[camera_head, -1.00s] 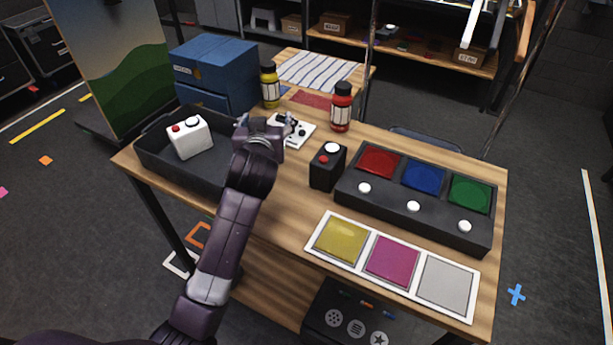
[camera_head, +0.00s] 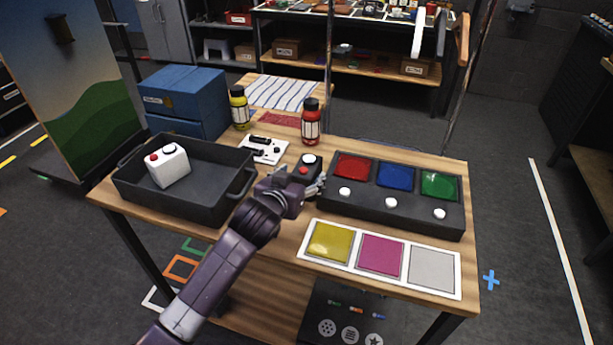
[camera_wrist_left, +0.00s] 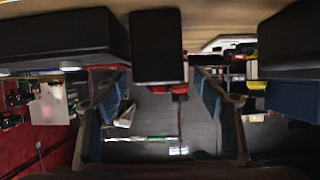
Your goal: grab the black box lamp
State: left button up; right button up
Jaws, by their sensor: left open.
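The black box lamp (camera_head: 309,162), a small black box with a white dome and a red button on top, stands on the wooden table left of the long black button panel. My left gripper (camera_head: 314,186) is just in front of it in the head view and partly hides its lower part. In the left wrist view the box (camera_wrist_left: 158,48) shows ahead, centred between the two spread fingers (camera_wrist_left: 164,108). The gripper is open and empty. Whether a finger touches the box cannot be told. My right gripper is not in view.
The button panel (camera_head: 385,208) stands close on the right, with a yellow, magenta and grey card strip (camera_head: 357,252) in front. A black tray (camera_head: 190,206) holding a white box (camera_head: 170,170) is left. A red bottle (camera_head: 311,127) and white switch plate (camera_head: 270,149) stand behind.

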aim_at(314, 163)
pick_arm(q)
jog(key=x, duration=0.3)
jog(key=shift+w+d+r+p, duration=0.15)
jog(key=shift+r+p, duration=0.1)
jog(key=shift+p, duration=0.1)
jog(key=shift+w+d+f, duration=0.15)
jog(key=shift+w+f, duration=0.2)
jog(key=shift+w, duration=0.3)
jog(key=shift+c, duration=1.3)
jog(key=c, duration=1.3)
jog(key=shift+r, duration=0.1)
jog(key=shift+c, duration=0.7)
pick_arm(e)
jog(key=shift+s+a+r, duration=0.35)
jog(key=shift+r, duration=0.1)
